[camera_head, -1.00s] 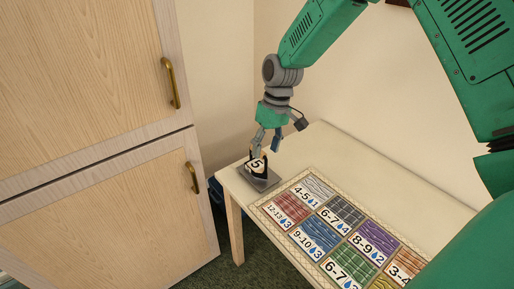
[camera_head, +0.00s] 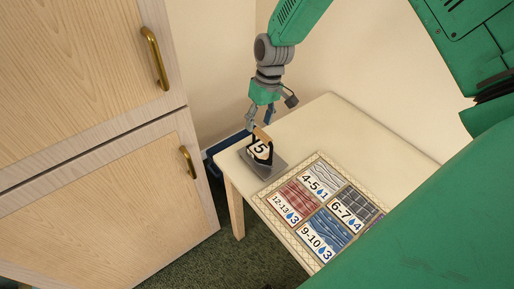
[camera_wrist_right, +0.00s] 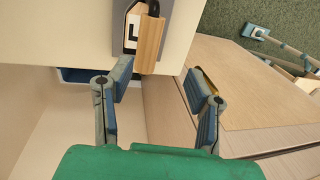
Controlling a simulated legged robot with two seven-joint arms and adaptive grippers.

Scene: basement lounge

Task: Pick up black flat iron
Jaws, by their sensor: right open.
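The black flat iron (camera_head: 269,155) sits on a grey plate (camera_head: 264,171) at the left end of the table, with a wooden handle (camera_head: 261,134) and a white label reading 5. It also shows at the top of the right wrist view (camera_wrist_right: 154,8), with its wooden handle (camera_wrist_right: 149,42) beyond my fingers. My right gripper (camera_head: 260,117) is open just above and behind the handle in the head view. In the right wrist view its two fingers (camera_wrist_right: 160,88) are spread wide with nothing between them. The handle lies ahead, nearer the left finger. My left gripper is not in view.
The pale table (camera_head: 330,125) carries a board of numbered, coloured cards (camera_head: 322,212) right of the iron. A wooden cabinet (camera_head: 90,215) with brass handles stands close at the left. A blue container (camera_head: 216,158) is behind the table's left end. Dark green carpet (camera_head: 225,260) lies below.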

